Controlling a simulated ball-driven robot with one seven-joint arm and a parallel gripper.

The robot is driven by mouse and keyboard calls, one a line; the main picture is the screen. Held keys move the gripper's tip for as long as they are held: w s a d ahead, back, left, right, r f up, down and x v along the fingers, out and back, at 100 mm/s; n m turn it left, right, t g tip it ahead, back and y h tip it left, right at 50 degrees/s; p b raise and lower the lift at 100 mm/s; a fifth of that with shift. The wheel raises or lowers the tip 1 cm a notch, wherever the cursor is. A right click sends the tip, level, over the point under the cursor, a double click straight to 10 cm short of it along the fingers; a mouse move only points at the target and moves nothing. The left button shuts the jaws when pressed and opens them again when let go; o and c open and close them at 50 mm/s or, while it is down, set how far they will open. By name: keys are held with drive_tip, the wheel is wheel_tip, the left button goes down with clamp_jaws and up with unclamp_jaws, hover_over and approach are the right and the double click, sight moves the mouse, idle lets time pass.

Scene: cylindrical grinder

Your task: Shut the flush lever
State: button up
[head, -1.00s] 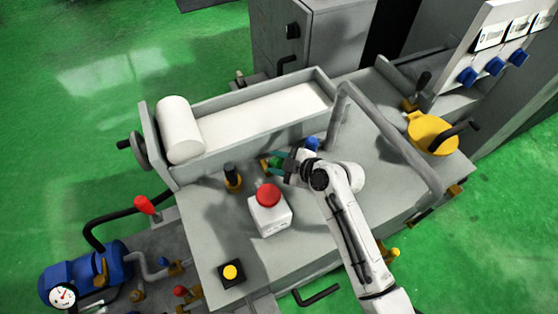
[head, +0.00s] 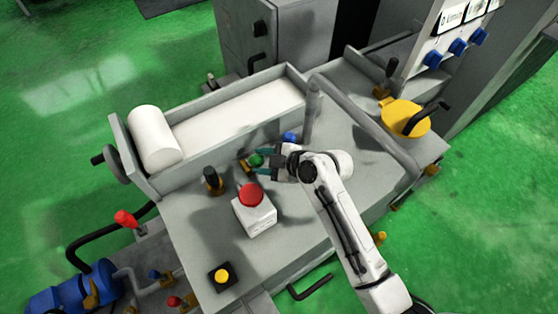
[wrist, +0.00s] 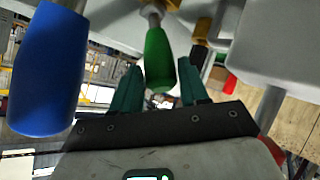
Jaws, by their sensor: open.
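A lever with a green handle (head: 256,160) and a brass base stands on the grey machine top, near the long trough. In the wrist view the green handle (wrist: 158,60) hangs between my two teal fingers. My gripper (head: 265,163) is open around it, with a finger on each side; I cannot tell whether either touches. A blue handle (head: 290,138) is just behind my gripper, and it shows large at the left of the wrist view (wrist: 45,70). A black-handled lever (head: 212,179) stands to the left. No readable label shows which is the flush lever.
A white box with a red button (head: 250,194) stands close in front of my gripper. A grey bent pipe (head: 385,140) arches to the right, beside a yellow round cover (head: 406,118). A yellow button (head: 222,275) sits at the front left.

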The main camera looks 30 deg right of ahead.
drive_tip(key=v, duration=0.8)
drive_tip(key=shift+b, duration=0.4)
drive_tip(key=shift+s, duration=0.1)
